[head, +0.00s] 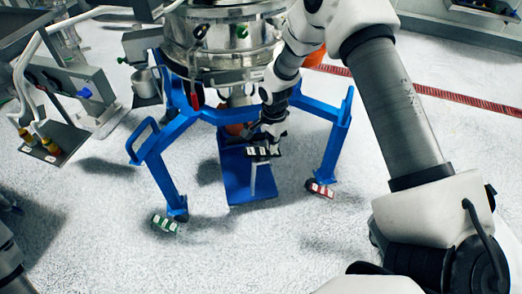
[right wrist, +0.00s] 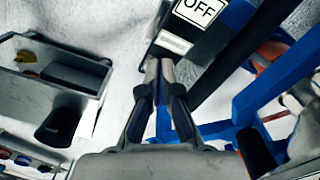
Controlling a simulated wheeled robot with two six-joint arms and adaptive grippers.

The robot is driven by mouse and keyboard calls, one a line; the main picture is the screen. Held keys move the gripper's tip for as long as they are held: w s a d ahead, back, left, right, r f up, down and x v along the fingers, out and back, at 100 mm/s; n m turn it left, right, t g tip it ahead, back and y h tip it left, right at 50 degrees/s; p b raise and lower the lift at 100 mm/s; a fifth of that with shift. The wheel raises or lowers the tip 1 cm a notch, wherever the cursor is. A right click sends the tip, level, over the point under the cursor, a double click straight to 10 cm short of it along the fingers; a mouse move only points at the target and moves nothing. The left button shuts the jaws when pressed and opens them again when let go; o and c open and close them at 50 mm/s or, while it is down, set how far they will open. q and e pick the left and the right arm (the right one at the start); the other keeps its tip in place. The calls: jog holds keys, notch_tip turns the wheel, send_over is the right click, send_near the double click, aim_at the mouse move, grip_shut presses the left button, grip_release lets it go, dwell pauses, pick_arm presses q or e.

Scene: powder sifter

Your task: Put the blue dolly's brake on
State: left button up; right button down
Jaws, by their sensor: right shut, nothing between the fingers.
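The blue dolly (head: 180,130) stands on the pale floor under a round steel vessel. A green-marked piece (head: 165,222) is at the foot of its left leg and a red-marked piece (head: 319,189) at its right leg. My right gripper (head: 262,150) reaches down in the middle of the dolly, above its low blue plate (head: 240,185). In the right wrist view the gripper's fingertips (right wrist: 159,66) are together and empty, close to a dark piece with an OFF label (right wrist: 198,10); I cannot tell if they touch it. My left gripper is not in view.
The steel vessel (head: 205,50) hangs over the dolly. A grey stand (head: 85,90) with a tray is at the left. A red floor strip (head: 440,95) runs at the right. The floor in front of the dolly is clear.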

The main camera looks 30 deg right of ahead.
notch_tip(320, 180, up, 7)
jog(key=p, duration=0.6)
jog(key=shift+p, duration=0.35)
